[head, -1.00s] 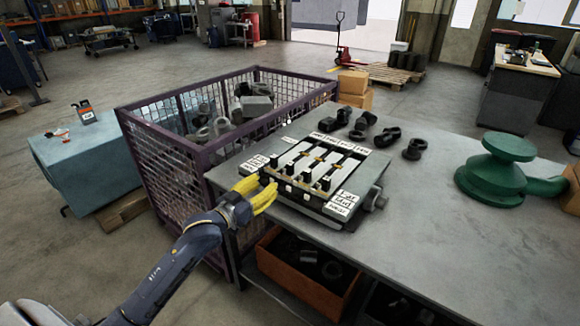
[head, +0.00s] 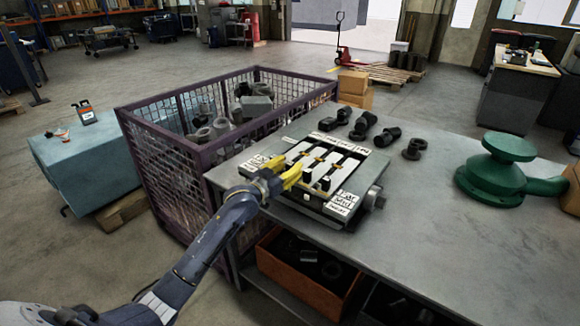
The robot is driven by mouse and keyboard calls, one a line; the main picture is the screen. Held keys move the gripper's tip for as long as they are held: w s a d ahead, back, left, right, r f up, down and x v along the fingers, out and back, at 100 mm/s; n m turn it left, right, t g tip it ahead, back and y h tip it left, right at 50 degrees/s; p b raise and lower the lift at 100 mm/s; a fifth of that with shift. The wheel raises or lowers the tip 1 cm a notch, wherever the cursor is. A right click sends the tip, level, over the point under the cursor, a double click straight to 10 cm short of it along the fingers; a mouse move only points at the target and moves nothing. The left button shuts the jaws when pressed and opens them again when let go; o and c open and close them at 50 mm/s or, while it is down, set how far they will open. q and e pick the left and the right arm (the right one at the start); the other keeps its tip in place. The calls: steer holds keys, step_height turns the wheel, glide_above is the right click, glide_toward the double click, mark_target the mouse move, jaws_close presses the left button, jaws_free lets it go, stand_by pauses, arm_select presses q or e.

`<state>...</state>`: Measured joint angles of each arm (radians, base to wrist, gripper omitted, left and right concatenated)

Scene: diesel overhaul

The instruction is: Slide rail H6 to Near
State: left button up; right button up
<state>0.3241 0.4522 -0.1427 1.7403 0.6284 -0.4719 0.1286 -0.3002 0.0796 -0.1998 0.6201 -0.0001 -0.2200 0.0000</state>
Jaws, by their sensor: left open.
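The rail fixture (head: 330,165) is a grey box on the near left part of the workbench, with several pale parallel rails and dark knobs near their front ends. White labels (head: 344,201) on its right side seem to read Far, Mid and Near. More labels line its back edge, too small to read, so I cannot tell which rail is H6. My left gripper (head: 296,174) has yellow fingers, open, over the front left of the fixture by the knobs. It hides the leftmost knobs; contact cannot be told. Two knobs (head: 324,183) show to its right. My right gripper is not in view.
Dark fittings (head: 362,125) lie behind the fixture. A green flanged part (head: 495,172) sits to the right. An orange bin (head: 305,282) is below the bench top.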

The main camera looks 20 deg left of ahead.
arm_select(q)
steer(key=shift+w, duration=0.1)
stand_by(0.3)
jaws_close()
